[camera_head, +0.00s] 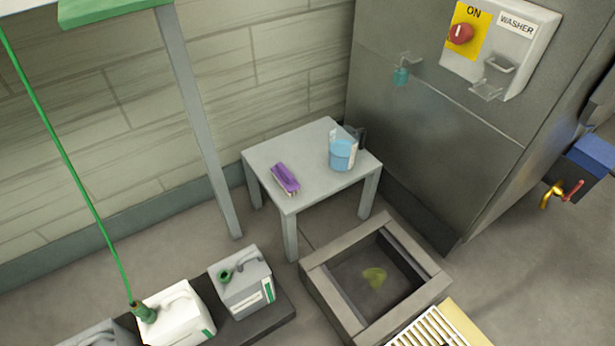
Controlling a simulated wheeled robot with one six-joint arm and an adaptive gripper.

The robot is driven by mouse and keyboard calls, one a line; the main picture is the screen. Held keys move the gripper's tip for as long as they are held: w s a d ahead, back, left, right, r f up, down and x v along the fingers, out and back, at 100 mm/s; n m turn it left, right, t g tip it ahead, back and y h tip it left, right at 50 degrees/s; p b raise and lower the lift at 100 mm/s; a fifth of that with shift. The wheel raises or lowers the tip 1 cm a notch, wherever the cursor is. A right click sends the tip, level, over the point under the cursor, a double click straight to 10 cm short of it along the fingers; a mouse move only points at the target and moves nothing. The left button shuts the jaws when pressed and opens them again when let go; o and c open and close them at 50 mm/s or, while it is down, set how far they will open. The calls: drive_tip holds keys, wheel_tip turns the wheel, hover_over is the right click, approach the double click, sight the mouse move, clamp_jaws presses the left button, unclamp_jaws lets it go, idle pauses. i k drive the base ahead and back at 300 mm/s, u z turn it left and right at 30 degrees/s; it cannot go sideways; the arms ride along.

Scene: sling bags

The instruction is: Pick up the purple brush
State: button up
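The purple brush (285,177) lies on top of a small grey table (310,190), near its left front edge. Its purple back faces up and pale bristles show along its lower side. Nothing touches it. My gripper is not in view.
A measuring jug with blue contents (342,153) stands on the same table, right of the brush. A square basin (325,300) is in front of the table. Canisters (243,281) stand at the lower left. A grey post (200,120) rises left of the table. A metal cabinet (430,110) stands at right.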

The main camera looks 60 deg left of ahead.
sight(286, 179)
drive_tip(key=k, duration=0.5)
drive_tip(key=u, duration=1.15)
drive_tip(key=i, duration=0.5)
